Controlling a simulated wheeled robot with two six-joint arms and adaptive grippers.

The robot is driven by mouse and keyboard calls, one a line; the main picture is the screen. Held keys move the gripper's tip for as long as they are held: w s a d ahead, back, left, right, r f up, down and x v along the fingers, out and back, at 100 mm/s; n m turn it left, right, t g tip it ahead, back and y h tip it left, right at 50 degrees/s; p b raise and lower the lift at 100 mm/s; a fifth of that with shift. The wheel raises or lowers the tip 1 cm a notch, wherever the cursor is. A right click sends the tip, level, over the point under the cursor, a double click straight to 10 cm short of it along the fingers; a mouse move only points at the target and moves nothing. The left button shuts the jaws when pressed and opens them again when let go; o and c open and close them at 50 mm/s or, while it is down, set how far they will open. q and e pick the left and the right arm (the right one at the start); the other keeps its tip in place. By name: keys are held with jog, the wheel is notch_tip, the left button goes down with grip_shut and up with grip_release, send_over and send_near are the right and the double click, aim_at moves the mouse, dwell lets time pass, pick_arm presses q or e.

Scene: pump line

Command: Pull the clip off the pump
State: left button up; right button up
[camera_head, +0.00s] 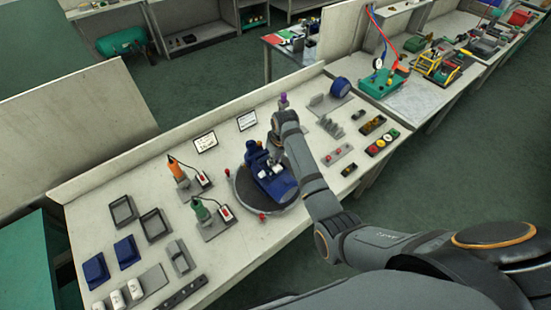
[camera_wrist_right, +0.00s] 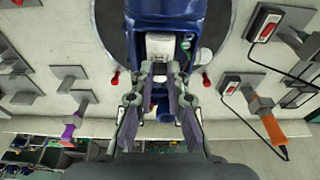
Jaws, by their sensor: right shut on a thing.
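The blue pump (camera_head: 277,186) stands on a round dark plate on the bench. It also shows at the top of the right wrist view (camera_wrist_right: 168,8). My right gripper (camera_head: 273,152) is at the back side of the pump, partly hidden behind my own arm. In the right wrist view its two fingers (camera_wrist_right: 160,72) converge at the pump and are shut on a small pale clip (camera_wrist_right: 160,66) between their tips. The clip is mostly hidden by the fingers, and I cannot tell whether it still touches the pump. My left gripper is not in view.
The round plate (camera_head: 243,192) has small red knobs at its edge. An orange-handled tool (camera_head: 177,170) and a green-handled tool (camera_head: 201,211) stand left of it. Blue and grey trays lie further left. Small parts and button boxes (camera_head: 382,143) lie to the right.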

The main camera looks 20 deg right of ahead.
jog(key=shift+w+r, duration=0.1)
grip_shut()
jog(key=shift+o, duration=0.5)
grip_release()
grip_shut()
jog(key=shift+r, duration=0.15)
jog(key=shift+w+v, duration=0.2)
jog(key=shift+v, duration=0.8)
jog(key=shift+w+v, duration=0.15)
jog(key=shift+v, duration=0.8)
jog(key=shift+s+a+r, duration=0.1)
jog(key=shift+a, duration=0.05)
